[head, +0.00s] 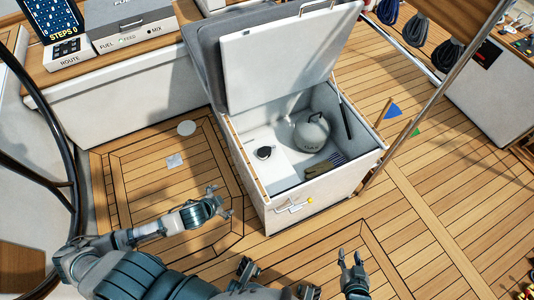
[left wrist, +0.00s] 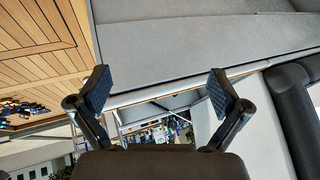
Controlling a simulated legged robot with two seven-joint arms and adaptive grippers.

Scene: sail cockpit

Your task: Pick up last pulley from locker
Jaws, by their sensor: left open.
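The locker (head: 248,178) is a white box with its lid (head: 280,62) raised. Inside, a small dark-and-white round item (head: 264,152), possibly the pulley, sits on a white ledge at the left. My left gripper (head: 222,200) is open and empty, outside the locker to its left; its spread fingers also show in the left wrist view (left wrist: 158,92). That view shows no pulley. My right gripper (head: 350,256) is in front of the locker to the right, with its fingers apart and nothing between them.
A round grey ball-like item (head: 311,131) and a dark and yellowish bundle (head: 325,165) are also in the locker. Wooden sticks with blue (head: 392,111) and green flags stand at its right. A metal pole (head: 440,84) rises farther right. The deck planks (head: 440,190) are clear there.

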